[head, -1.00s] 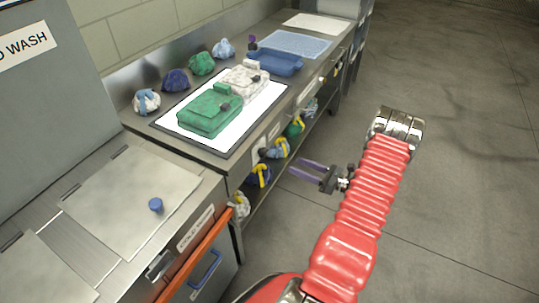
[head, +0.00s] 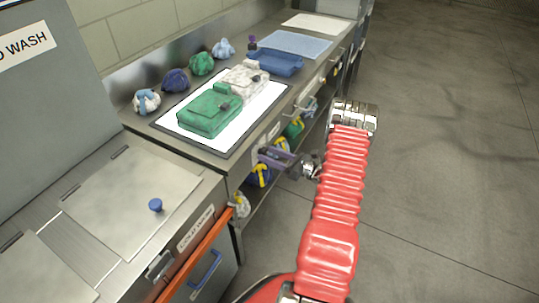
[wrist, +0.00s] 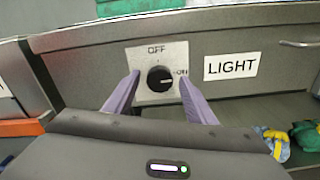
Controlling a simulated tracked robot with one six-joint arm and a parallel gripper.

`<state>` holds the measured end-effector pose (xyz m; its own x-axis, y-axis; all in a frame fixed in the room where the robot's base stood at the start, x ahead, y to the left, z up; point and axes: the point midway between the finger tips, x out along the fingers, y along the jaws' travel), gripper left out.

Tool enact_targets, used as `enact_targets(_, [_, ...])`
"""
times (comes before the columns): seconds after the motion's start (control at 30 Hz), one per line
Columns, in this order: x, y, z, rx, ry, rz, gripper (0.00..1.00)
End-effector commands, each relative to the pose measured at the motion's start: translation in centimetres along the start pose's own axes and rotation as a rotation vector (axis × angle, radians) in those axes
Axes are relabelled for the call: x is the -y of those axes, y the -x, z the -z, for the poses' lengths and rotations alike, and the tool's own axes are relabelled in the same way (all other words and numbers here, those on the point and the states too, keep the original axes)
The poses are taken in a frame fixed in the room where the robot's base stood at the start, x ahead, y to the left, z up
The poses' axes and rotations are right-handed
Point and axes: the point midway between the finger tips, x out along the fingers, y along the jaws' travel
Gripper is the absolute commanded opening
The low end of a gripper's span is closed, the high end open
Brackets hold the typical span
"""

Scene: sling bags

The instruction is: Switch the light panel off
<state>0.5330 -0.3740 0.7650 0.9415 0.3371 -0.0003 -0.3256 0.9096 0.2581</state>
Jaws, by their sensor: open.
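The light panel (head: 240,134) is a bright white lit surface in a dark frame on the steel counter, with a green sling bag (head: 209,112) and a white patterned bag (head: 243,80) lying on it. In the wrist view, a black rotary knob (wrist: 160,79) sits on a pale plate marked OFF at the top and ON at the right, beside a LIGHT label (wrist: 231,65). The knob's pointer is turned toward ON. My gripper (wrist: 156,88) is open, its purple fingers on either side of the knob, apart from it. It also shows in the head view (head: 268,156) at the counter front.
Several bundled bags (head: 175,80) line the back of the counter. A blue tray (head: 275,62) stands farther along. Bags with yellow parts (head: 262,175) lie on the shelf below. A drawer handle (wrist: 298,44) juts out right of the label. The floor on the right is clear.

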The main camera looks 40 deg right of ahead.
Motion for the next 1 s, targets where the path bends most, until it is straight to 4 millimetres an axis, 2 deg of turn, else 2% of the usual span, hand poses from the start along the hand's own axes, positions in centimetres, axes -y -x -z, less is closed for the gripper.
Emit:
enact_targets(0.1, [0.01,-0.62,0.00,0.000,0.000,0.001,0.50])
enact_targets(0.37, [0.03,-0.69,0.00,0.000,0.000,0.001,0.50])
enact_targets(1.0, [0.40,-0.50,-0.11,0.000,0.002,0.003,0.09])
